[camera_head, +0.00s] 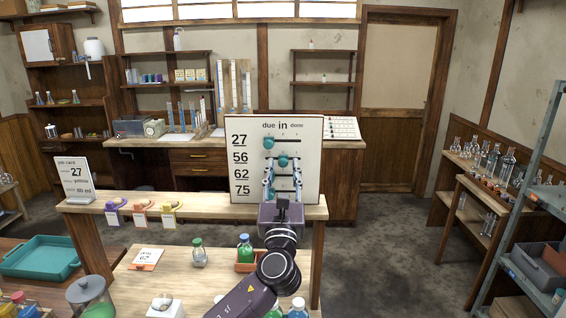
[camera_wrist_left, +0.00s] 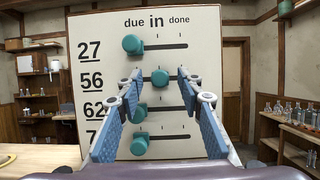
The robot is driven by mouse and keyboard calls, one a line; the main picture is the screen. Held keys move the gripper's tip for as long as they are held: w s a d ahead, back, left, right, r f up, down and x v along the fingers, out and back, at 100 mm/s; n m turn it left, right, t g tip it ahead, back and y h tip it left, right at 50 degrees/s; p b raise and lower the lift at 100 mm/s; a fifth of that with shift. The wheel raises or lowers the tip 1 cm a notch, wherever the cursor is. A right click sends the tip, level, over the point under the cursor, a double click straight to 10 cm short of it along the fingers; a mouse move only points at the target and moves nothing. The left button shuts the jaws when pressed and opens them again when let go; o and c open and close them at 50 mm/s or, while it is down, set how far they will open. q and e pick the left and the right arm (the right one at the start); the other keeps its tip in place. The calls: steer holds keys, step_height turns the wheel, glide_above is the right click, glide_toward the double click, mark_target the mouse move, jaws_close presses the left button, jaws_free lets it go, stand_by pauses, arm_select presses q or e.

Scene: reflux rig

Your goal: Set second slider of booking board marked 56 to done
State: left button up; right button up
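The white booking board (camera_head: 305,185) stands upright on the shelf, with rows 27, 56, 62 and 75 and the headings due, in, done. The teal slider of row 56 (camera_wrist_left: 160,77) is at the middle mark, under "in"; it also shows in the head view (camera_head: 283,161). The row 27 slider (camera_wrist_left: 132,44) is at the left, under "due". The row 62 slider (camera_wrist_left: 139,113) and row 75 slider (camera_wrist_left: 139,146) are also at the left. My left gripper (camera_head: 283,172) is open before the board, its fingers either side of the row 56 slider. Contact cannot be told. My right gripper is out of view.
A job card (camera_head: 76,181) stands at the shelf's left end, beside several coloured pieces on tags. Bottles, including a green one (camera_head: 245,247), stand on the lower bench by my left arm. Right of the board the shelf end is clear.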

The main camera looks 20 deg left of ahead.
arm_select(q)
steer(key=shift+w+a+r, duration=0.1)
steer(key=shift+w+r, duration=0.1)
steer(key=shift+w, duration=0.3)
jaws_close()
